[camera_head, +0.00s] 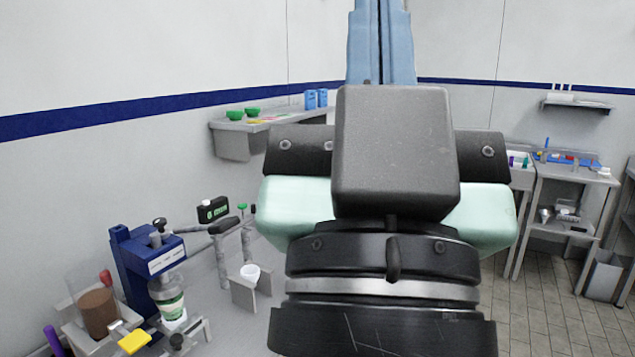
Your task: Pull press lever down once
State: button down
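A blue press (148,262) with a white label stands on the counter at the lower left. A thin rod with a black grip (223,226) reaches out to the right from its upper part and looks like the lever; it is roughly level. A clear bottle with a green label (171,300) stands under the press head. My gripper (395,200) fills the middle of the view, seen from behind, to the right of the press and apart from the lever in the picture. Its fingertips are hidden, so its opening does not show.
A black display box (212,210) stands behind the lever. A small white cup (250,273) sits in a grey holder right of the press. A brown container (98,311) and a yellow item (134,341) are at lower left. A wall shelf (236,142) holds green bowls.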

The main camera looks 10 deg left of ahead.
aim_at(221, 226)
jog(key=i+j, duration=0.15)
jog(key=j, duration=0.15)
jog(key=i+j, duration=0.15)
jog(key=j, duration=0.2)
jog(key=i+j+z, duration=0.1)
jog(key=j, duration=0.2)
jog(key=i+j, duration=0.15)
jog(key=j, duration=0.2)
jog(key=i+j, duration=0.15)
jog(key=j, duration=0.2)
jog(key=z, duration=0.05)
